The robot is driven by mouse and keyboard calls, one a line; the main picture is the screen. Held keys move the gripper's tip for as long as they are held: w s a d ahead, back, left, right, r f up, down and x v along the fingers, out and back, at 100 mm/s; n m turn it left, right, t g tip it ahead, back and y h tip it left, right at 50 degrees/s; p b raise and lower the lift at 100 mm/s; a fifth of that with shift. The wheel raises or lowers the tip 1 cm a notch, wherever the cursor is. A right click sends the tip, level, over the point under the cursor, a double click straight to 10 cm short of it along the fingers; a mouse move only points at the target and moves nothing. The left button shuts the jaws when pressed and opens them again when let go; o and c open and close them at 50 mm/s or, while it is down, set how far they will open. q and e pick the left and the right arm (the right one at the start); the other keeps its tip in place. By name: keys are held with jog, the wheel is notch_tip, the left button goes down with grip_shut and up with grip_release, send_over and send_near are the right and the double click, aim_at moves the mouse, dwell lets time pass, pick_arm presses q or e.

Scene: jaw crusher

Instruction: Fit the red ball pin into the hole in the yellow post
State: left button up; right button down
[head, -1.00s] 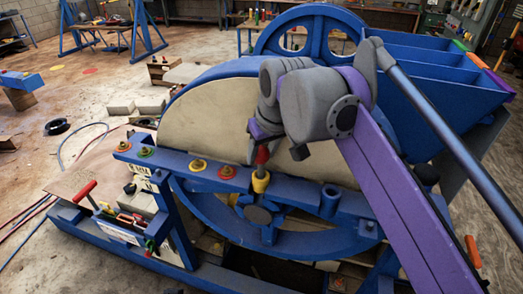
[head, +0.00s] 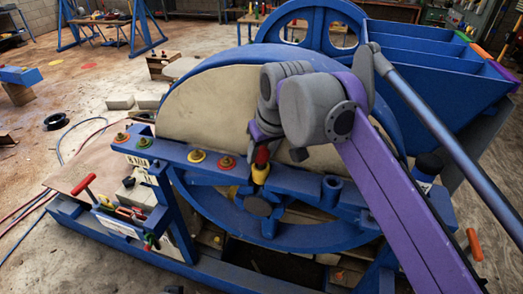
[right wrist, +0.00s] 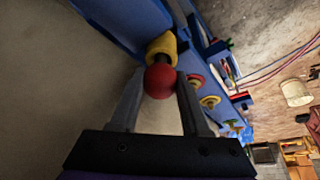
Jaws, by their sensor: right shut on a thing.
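The red ball pin (head: 262,156) is held in my right gripper (head: 259,150), directly over the yellow post (head: 260,175) on the blue beam. In the right wrist view, the gripper (right wrist: 160,92) has one finger on each side of the red ball (right wrist: 160,81). A short dark stretch of shaft shows between the ball and the yellow post (right wrist: 161,44). The pin is in line with the post or close to it. The hole and the pin's tip are hidden, so I cannot tell how deep it sits. My left gripper is not in view.
The blue beam (head: 178,153) also carries a yellow ring (head: 197,157) and a red ring (head: 227,162), left of the post. A blue cylinder (head: 332,187) stands to the right. The big wheel's pale face (head: 215,105) is close behind the gripper.

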jog(key=shift+f, duration=0.55)
jog(key=shift+c, duration=1.5)
grip_release()
jog(key=shift+r, duration=0.1)
jog(key=v, duration=1)
jog(key=shift+s+r+p, duration=0.15)
jog(key=shift+r+p, duration=0.1)
jog(key=shift+p, duration=0.15)
